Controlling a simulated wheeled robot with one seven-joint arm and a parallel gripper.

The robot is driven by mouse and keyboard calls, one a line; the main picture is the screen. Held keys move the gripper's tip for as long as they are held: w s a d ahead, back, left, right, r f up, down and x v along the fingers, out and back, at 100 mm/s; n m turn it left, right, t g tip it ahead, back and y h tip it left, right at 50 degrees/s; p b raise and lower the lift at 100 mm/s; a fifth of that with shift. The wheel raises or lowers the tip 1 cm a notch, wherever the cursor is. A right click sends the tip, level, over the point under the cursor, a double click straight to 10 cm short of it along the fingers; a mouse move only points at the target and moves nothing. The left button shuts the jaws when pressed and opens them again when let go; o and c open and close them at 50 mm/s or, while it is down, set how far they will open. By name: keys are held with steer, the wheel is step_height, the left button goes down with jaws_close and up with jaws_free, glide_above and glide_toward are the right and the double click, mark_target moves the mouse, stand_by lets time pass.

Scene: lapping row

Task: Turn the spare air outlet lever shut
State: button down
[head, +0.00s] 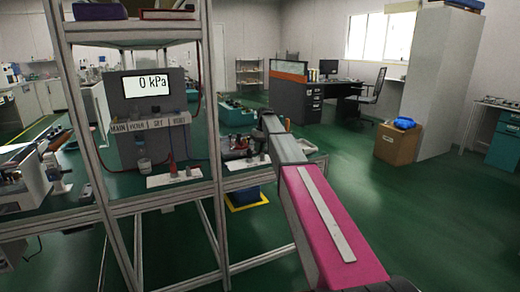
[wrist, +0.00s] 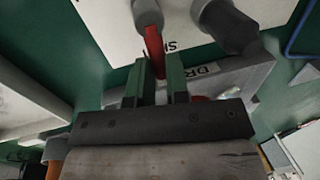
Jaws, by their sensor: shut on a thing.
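In the wrist view, my gripper (wrist: 161,72) has its green fingers closed about a red-orange lever (wrist: 153,48). The lever hangs from a grey round fitting (wrist: 147,13), and its lower end is between the fingers. A white card (wrist: 105,30) lies behind the fitting, with lettering that starts with "S", the rest hidden. In the head view my arm reaches across the bench's right end; the fingers and the lever cannot be made out there.
In the head view, a panel display (head: 147,86) reads 0 kPa inside an aluminium frame (head: 82,130). Green floor (head: 350,190) is open to the right.

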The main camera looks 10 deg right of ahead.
stand_by(0.4)
steer(key=c, duration=1.1)
jaws_free()
steer(key=shift+r, duration=0.15)
step_height(320, 180, up, 10)
steer(key=d, duration=0.2)
steer(key=shift+w+r, duration=0.2)
steer(key=shift+w, duration=0.15)
